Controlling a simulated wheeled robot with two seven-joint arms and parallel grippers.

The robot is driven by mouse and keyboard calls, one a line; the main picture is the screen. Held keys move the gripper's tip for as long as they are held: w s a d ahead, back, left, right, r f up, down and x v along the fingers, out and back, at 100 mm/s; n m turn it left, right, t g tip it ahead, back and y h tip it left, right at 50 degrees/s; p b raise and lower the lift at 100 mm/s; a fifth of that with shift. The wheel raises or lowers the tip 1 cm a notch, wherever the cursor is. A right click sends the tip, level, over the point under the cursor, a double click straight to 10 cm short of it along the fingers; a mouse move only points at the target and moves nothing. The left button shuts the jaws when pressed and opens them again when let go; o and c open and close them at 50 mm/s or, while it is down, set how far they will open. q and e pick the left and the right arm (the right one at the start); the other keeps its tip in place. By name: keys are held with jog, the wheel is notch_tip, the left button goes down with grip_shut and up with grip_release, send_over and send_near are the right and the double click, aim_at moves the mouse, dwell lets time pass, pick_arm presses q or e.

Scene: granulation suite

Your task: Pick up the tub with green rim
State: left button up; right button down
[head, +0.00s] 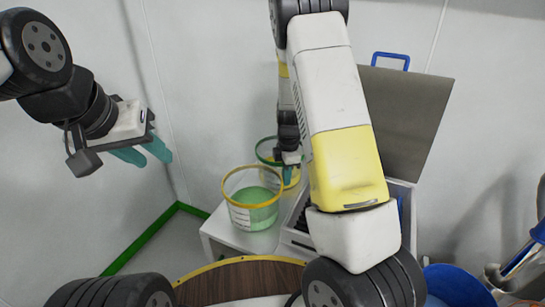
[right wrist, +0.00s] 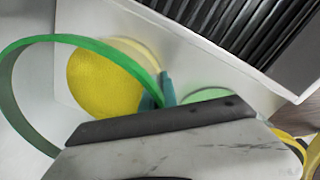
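The tub with green rim (head: 264,146) stands behind the yellow-rimmed tub in the head view, partly hidden by it and by my right arm. Its yellow contents (right wrist: 100,80) and green rim (right wrist: 14,92) show large in the right wrist view. My right gripper (head: 288,174) is at the right side of this tub. In the right wrist view its teal fingers (right wrist: 157,93) are close together, one on each side of the green rim, and look shut on it. My left gripper (head: 157,160) is open and empty, in the air to the left.
A yellow-rimmed tub with green contents (head: 252,216) stands in front on a white table (head: 226,234). To the right is an open case with a raised grey lid (head: 408,115). A round wooden top (head: 235,284) and a blue tub (head: 455,285) are nearer.

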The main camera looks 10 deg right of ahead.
jog(key=shift+r, duration=0.1)
dwell(0.5)
notch_tip(320, 180, up, 10)
dwell(0.4)
dwell(0.5)
